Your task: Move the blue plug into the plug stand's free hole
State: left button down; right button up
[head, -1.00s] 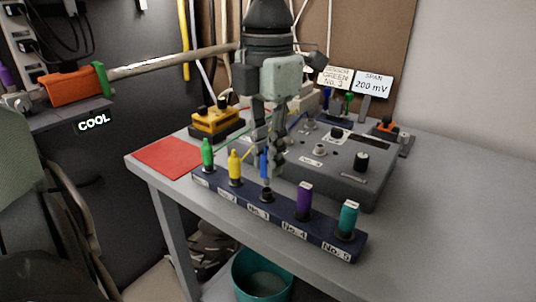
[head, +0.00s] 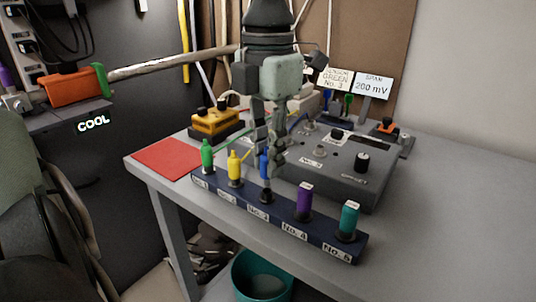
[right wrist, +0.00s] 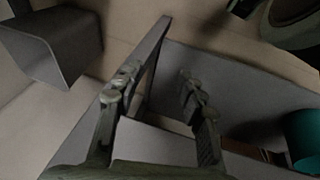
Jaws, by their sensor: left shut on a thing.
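The dark blue plug stand (head: 320,241) runs along the table's front edge in the head view, with labelled positions No. 1 to No. 5. Green (head: 207,153), yellow (head: 234,166), purple (head: 304,199) and teal (head: 348,217) plugs stand upright in it. My left gripper (head: 269,165) points down over the No. 3 position, shut on the blue plug (head: 264,163). The plug is upright above the black collar (head: 266,196); the fingers partly hide it, and I cannot tell whether it sits in the hole. My right gripper (right wrist: 156,88) is open and empty in the right wrist view.
Behind the stand is a grey instrument box (head: 345,170) with knobs and sockets. A yellow block (head: 215,124) and a red mat (head: 165,158) lie to the left. The table's right side (head: 460,200) is clear. A teal bin (head: 262,278) stands below.

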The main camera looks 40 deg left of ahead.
dwell(0.6)
pick_arm(q)
jog(key=shift+f+b, duration=1.6)
jog(key=shift+b, duration=0.15)
jog(key=c, duration=1.3)
grip_release()
jog(key=shift+c, duration=0.2)
jog(key=shift+r, duration=0.1)
notch_tip(320, 180, up, 12)
